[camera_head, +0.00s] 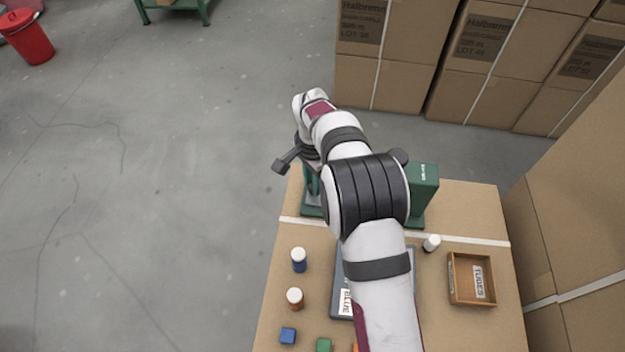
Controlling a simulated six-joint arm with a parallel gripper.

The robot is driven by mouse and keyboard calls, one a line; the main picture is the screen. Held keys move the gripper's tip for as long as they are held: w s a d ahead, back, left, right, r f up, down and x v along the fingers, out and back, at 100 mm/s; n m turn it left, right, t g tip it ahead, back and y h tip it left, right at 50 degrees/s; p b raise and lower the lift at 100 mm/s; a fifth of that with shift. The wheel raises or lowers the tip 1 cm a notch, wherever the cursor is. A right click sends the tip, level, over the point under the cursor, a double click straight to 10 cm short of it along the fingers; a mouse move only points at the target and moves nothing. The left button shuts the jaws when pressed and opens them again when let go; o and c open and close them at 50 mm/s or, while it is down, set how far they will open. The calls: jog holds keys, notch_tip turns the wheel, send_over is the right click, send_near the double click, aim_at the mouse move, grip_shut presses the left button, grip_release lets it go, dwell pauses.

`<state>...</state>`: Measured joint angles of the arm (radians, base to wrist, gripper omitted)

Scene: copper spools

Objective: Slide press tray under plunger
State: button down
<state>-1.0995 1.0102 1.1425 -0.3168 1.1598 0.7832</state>
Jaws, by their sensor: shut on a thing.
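The green press (424,187) stands at the back of the cardboard-topped table, partly hidden behind my arm. A green base part (311,211) shows to the left of my arm. My gripper (312,180) points down at the left end of the press, shut on what seems to be the press tray. A small grey patch beside the fingers may be the tray, but its outline is unclear. The plunger is hidden behind my arm, so I cannot tell how the tray lies relative to it.
A wooden box (455,285) is at right, and a labelled grey tray (337,300) lies under my arm. Small blue (288,335) and green (324,345) blocks are in front. Cartons (385,85) stand behind.

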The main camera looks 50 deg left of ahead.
jog(key=w+d, duration=0.6)
jog(key=c, duration=0.6)
grip_release()
jog(key=shift+c, duration=0.2)
notch_tip(320, 180, up, 16)
jog(key=shift+s+f, duration=0.1)
jog(key=shift+s, duration=0.05)
